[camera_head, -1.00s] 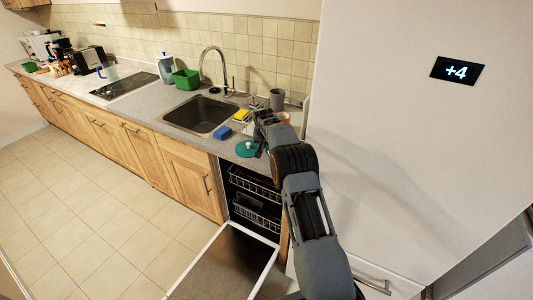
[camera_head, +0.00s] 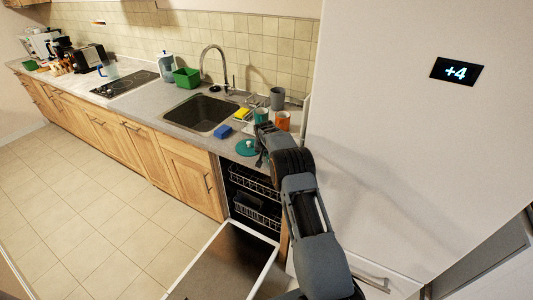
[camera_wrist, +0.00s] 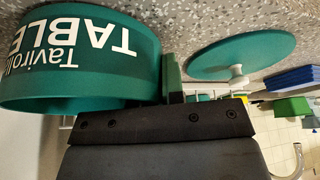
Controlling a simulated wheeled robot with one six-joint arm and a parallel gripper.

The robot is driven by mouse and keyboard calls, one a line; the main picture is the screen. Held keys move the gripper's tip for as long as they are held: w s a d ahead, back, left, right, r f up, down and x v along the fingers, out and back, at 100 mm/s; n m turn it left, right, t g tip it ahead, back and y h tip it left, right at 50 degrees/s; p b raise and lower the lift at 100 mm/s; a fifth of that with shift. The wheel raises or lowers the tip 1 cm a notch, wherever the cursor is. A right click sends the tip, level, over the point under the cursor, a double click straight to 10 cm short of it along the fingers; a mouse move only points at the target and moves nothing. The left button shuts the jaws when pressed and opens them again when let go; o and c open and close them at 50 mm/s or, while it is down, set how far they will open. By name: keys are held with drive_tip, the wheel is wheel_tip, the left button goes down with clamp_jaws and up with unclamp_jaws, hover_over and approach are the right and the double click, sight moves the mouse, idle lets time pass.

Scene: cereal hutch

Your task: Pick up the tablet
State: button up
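No tablet shows in either view. A round teal container (camera_wrist: 80,62) with upside-down white lettering that includes "TABLE" fills the upper left of the wrist view. Its inside is hidden. A flat teal lid (camera_wrist: 242,50) with a white knob lies on the counter to its right; it also shows in the head view (camera_head: 246,148). My gripper (camera_head: 262,158) is over the front of the counter, just right of the lid in the head view. Its dark body fills the lower middle of the wrist view, close beside the container. I cannot make out the finger gap or anything held.
A teal cup-like vessel (camera_head: 261,115), an orange cup (camera_head: 283,121) and a grey cup (camera_head: 277,98) stand behind my gripper. The open dishwasher door (camera_head: 225,268) juts out below.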

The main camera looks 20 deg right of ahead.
drive_tip(key=o, duration=0.4)
drive_tip(key=shift+o, duration=0.2)
drive_tip(key=shift+p, duration=0.6)
